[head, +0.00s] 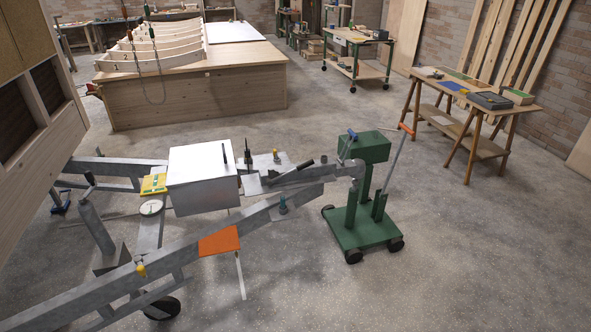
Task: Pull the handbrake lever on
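The handbrake lever (303,165) appears to be the dark-gripped lever on the grey trailer drawbar, just behind the coupling head. It lies low, only slightly raised, with its grip pointing right toward the green trolley. The drawbar (310,190) is a grey metal A-frame that narrows to the coupling at the right. The coupling end (353,168) rests against the green wheeled trolley (362,235). Neither of my grippers shows in the head view, so nothing is seen touching the lever.
A white-grey box (203,175) sits on the drawbar left of the lever, with small upright tools near it. An orange cloth or plate (219,242) hangs on the near beam. The trolley's slanted handle (394,158) rises at right. The concrete floor in front is clear.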

